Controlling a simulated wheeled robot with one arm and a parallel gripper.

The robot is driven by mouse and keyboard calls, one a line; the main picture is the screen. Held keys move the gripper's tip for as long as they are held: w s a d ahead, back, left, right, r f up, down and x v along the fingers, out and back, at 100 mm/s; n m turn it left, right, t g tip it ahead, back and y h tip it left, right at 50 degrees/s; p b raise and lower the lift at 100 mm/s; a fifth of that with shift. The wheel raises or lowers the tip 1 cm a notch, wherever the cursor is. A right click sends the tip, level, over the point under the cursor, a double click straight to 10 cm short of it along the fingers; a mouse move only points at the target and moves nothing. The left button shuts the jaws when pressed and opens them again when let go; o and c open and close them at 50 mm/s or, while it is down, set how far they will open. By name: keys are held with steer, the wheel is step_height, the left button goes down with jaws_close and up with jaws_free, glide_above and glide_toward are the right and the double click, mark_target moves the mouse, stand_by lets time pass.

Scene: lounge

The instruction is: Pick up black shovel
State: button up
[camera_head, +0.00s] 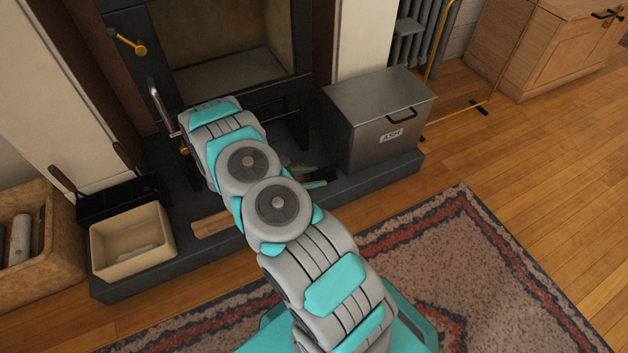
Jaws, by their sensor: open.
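My arm reaches over the dark hearth and hides much of its middle. Only a little of my gripper (309,177) shows past the arm, as small teal and dark parts low over the hearth; it is open. I see nothing held in it, though its far side is hidden. I cannot clearly make out a black shovel. A black pan-like thing (110,201) with dark upright handles stands at the left of the hearth, well apart from my gripper; I cannot tell if it is the shovel. A small dark shape next to my gripper is too unclear to name.
A grey ash box (375,125) stands right of my gripper. The open stove (225,50) is behind it. A cream bin (130,240) and a piece of wood (212,222) are at the left. A patterned rug (455,255) lies in front.

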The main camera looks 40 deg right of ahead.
steer(key=shift+c, duration=0.2)
jaws_close()
stand_by(0.3)
